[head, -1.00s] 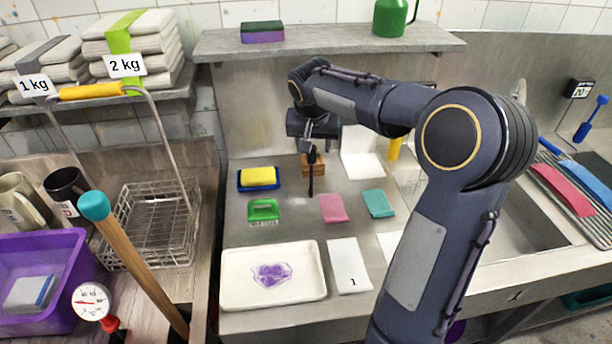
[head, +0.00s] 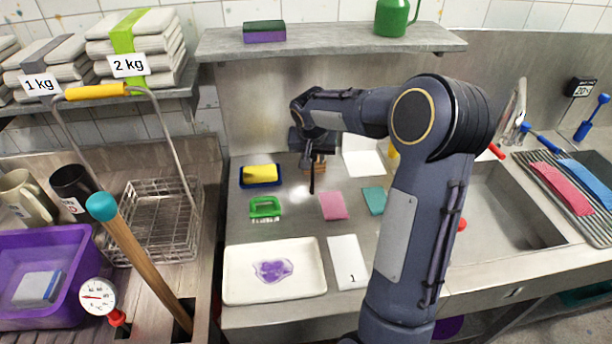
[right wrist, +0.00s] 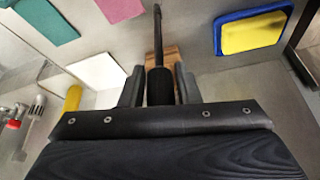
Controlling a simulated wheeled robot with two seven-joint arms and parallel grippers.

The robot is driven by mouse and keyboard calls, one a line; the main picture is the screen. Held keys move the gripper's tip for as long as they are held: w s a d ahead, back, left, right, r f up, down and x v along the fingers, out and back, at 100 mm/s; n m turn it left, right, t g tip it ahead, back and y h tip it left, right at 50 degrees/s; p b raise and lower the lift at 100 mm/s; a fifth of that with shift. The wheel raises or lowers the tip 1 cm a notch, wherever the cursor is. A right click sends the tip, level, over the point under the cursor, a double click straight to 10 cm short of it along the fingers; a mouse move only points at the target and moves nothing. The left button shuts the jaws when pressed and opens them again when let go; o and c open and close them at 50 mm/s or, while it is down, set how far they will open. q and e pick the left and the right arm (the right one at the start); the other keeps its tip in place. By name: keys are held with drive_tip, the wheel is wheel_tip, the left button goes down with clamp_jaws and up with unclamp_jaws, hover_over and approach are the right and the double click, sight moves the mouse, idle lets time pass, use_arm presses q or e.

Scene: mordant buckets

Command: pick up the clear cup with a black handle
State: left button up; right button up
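A long black handle (head: 312,180) points away from my right gripper (head: 308,158) over the steel counter. In the right wrist view the black handle (right wrist: 157,38) has its thick end between the two fingers of my right gripper (right wrist: 159,80). The fingers stand on either side of it, with a narrow gap seeming to show. No clear cup body can be made out. A small wooden block (head: 321,168) lies behind the handle. My left gripper is not in view.
Near the handle are a yellow sponge on a blue tray (head: 260,174), a green brush (head: 265,207), pink (head: 333,206) and teal (head: 374,200) cloths. A white tray (head: 240,288) lies in front. A shelf (head: 330,45) is above; a sink (head: 500,215) is right.

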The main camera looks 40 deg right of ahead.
clamp_jaws()
drive_tip(key=shift+r, duration=0.1)
